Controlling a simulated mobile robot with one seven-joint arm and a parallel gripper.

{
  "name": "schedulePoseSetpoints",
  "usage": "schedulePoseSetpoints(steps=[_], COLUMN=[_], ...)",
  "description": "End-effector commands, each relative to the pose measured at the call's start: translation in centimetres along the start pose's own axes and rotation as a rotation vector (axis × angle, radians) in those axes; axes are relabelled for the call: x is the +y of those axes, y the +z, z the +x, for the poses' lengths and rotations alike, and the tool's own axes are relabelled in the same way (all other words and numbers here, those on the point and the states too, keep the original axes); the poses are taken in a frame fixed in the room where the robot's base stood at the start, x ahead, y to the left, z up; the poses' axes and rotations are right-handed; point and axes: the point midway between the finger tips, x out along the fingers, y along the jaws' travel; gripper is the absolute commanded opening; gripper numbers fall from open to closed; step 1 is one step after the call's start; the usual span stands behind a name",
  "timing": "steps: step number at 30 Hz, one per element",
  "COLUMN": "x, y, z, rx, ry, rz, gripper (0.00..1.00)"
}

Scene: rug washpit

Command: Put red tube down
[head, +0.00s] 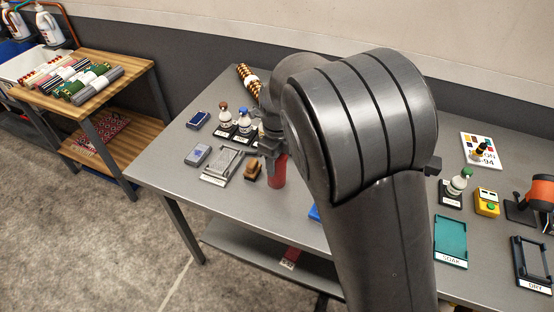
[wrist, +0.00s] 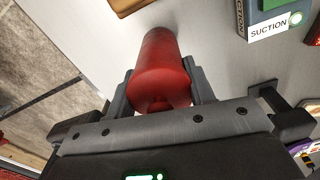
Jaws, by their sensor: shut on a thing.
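The red tube (head: 277,172) is upright over the grey table (head: 180,158), near its front edge and just right of a small brown block. My gripper (wrist: 160,88) is shut on it, with one dark finger on each side in the wrist view, where the red tube (wrist: 161,60) points away toward the grey tabletop. I cannot tell whether its lower end touches the table. My arm hides much of the table's middle in the head view.
The brown block (head: 253,170), a grey tray (head: 222,166) and several small bottles stand left of the tube. A green SOAK tray (head: 451,241) and a black DRY tray (head: 532,262) lie right of my arm. In the wrist view, a SUCTION-labelled holder (wrist: 270,29) is at upper right.

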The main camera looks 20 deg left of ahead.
Motion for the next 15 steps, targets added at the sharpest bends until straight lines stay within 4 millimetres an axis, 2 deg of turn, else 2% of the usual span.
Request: schedulePoseSetpoints(steps=[8,9,15], x=[-0.05,-0.03,-0.03], y=[0.02,0.01,0.0], z=[0.16,0.18,0.17], rx=[-0.001,-0.001,-0.001], ry=[-0.001,-0.001,-0.001], rz=[0.0,0.0,0.0], gripper=[0.0,0.51,0.67])
